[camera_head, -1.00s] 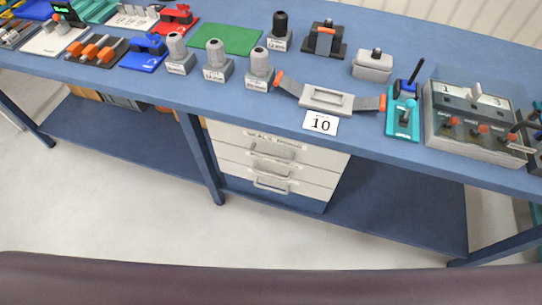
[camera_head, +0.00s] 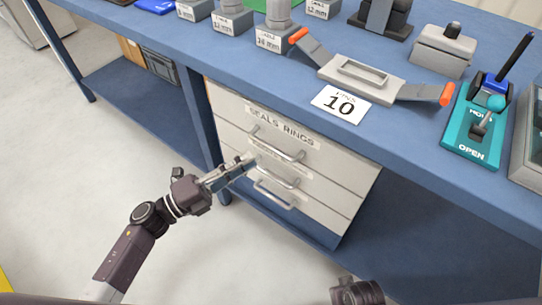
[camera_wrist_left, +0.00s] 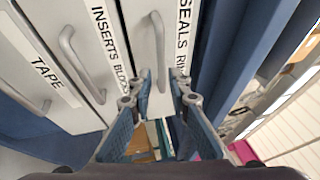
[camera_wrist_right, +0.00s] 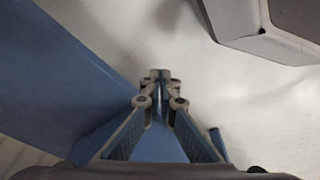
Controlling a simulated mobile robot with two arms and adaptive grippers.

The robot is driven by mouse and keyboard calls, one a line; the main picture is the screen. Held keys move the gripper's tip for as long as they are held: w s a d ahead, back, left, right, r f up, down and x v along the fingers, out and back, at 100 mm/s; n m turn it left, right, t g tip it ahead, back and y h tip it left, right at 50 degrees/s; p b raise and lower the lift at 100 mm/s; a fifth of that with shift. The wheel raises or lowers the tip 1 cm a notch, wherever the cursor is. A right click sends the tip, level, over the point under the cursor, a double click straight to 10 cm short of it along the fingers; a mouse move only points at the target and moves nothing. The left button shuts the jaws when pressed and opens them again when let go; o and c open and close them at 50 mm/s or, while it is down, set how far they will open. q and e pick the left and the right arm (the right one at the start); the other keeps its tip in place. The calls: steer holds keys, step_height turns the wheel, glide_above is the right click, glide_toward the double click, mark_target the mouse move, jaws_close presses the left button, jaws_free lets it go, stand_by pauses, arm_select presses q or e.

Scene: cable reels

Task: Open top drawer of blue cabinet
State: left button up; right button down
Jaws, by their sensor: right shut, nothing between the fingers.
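The drawer unit has white fronts in a blue frame under the blue bench. Its top drawer (camera_head: 330,158), labelled "SEALS RINGS", is shut, with a grey bar handle (camera_head: 278,149). In the left wrist view the handle (camera_wrist_left: 158,45) stands just ahead of the fingertips, roughly in line with the gap between them. My left gripper (camera_head: 250,161) is open and empty, at the left of the drawer fronts, a little below the top handle's left end; contact cannot be told. My right gripper (camera_wrist_right: 160,78) is shut and empty over the floor, away from the drawers.
Two lower drawers, also shut, have handles (camera_head: 275,171) close below my left gripper. The floor in front is free.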

mark_target(271, 146)
arm_select(q)
steer(key=x, duration=0.7)
steer(key=shift+w+d+r, duration=0.1)
steer(key=shift+d+r, duration=0.05)
steer(key=shift+d, duration=0.2)
jaws_close()
